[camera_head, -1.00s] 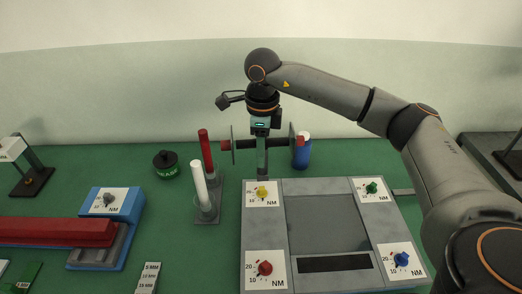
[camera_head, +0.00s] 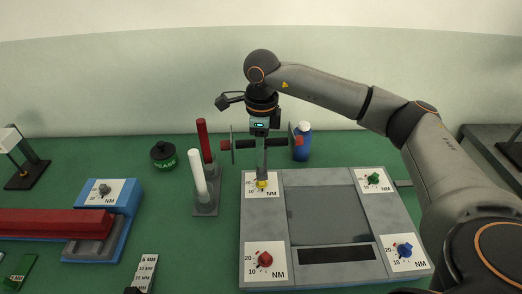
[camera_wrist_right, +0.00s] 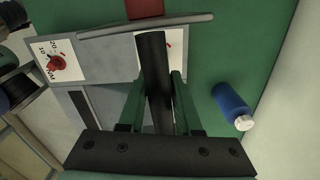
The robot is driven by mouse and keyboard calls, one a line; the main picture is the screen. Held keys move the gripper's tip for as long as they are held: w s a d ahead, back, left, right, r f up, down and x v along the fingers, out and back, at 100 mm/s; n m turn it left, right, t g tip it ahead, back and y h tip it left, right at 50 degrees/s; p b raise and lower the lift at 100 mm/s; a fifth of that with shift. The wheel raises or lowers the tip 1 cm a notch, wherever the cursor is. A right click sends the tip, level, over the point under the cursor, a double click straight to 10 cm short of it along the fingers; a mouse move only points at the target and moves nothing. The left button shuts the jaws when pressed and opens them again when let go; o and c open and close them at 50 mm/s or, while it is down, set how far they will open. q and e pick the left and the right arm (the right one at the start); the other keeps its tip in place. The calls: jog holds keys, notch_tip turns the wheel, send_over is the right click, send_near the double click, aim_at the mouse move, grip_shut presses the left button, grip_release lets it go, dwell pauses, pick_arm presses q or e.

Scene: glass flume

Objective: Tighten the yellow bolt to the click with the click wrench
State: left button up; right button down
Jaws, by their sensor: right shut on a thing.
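The yellow bolt (camera_head: 262,184) stands at the back left corner of the grey bolt plate (camera_head: 265,218), on a white dial label. In the right wrist view the wrench shaft (camera_wrist_right: 153,75) lies between the two green fingers, and the yellow bolt is hidden. My left gripper is out of view.
Red (camera_head: 265,259), blue (camera_head: 404,250) and green (camera_head: 374,178) bolts hold the plate's other corners. A stand with red and white rods (camera_head: 199,178) is close left. A blue bottle (camera_head: 302,146) is behind the crossbar.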

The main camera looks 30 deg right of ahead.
jog(key=shift+f+b, duration=0.8)
jog(key=shift+f, duration=0.25)
dwell(0.4)
jog(key=shift+m, duration=1.2)
jog(key=shift+m+p, duration=0.35)
jog(key=shift+m, duration=0.85)
jog(key=shift+m, duration=1.1)
